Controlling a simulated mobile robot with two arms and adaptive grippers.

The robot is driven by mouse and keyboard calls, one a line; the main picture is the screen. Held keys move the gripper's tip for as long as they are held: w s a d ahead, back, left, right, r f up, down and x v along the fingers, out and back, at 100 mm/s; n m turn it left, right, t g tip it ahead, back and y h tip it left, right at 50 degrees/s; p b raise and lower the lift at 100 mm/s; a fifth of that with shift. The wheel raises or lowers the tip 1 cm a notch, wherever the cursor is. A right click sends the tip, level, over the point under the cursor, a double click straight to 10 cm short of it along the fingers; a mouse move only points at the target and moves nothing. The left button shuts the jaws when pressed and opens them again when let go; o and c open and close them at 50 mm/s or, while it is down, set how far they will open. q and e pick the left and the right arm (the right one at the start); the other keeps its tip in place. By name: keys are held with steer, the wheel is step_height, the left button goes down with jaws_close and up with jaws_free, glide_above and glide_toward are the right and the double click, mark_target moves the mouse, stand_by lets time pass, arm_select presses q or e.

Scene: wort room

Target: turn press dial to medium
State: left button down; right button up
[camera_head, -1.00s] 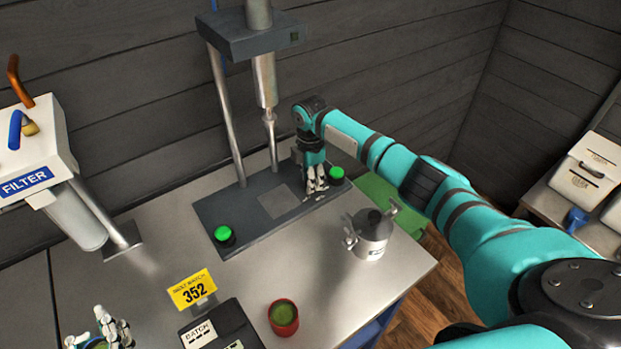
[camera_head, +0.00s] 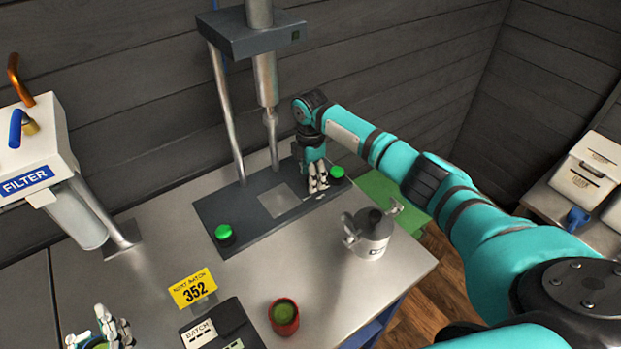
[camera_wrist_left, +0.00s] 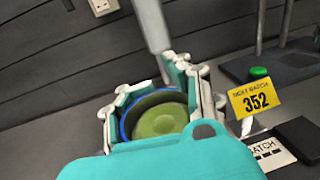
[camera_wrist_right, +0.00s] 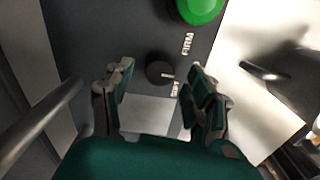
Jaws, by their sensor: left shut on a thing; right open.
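The press dial (camera_wrist_right: 158,72) is a small round black knob on the press's dark base plate (camera_head: 232,208). In the right wrist view it sits between the fingertips of my right gripper (camera_wrist_right: 158,80), which is open around it. A short white mark on the dial points right, between the printed words FIRM and SOFT. No medium label is readable. In the head view my right gripper (camera_head: 318,184) hides the dial. My left gripper (camera_head: 103,338) is shut on a blue-rimmed cup (camera_wrist_left: 158,117) with green contents.
A green button (camera_head: 337,172) is close beside my right gripper; another green button (camera_head: 224,232) is at the plate's left. A metal canister (camera_head: 371,238) and a red cup (camera_head: 284,318) stand in front. A yellow 352 sign (camera_head: 192,288) is left. The press column (camera_head: 266,80) rises behind.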

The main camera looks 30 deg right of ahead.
step_height(320, 180, up, 11)
steer(key=shift+f, duration=0.2)
steer(key=shift+f, duration=0.1)
stand_by(0.5)
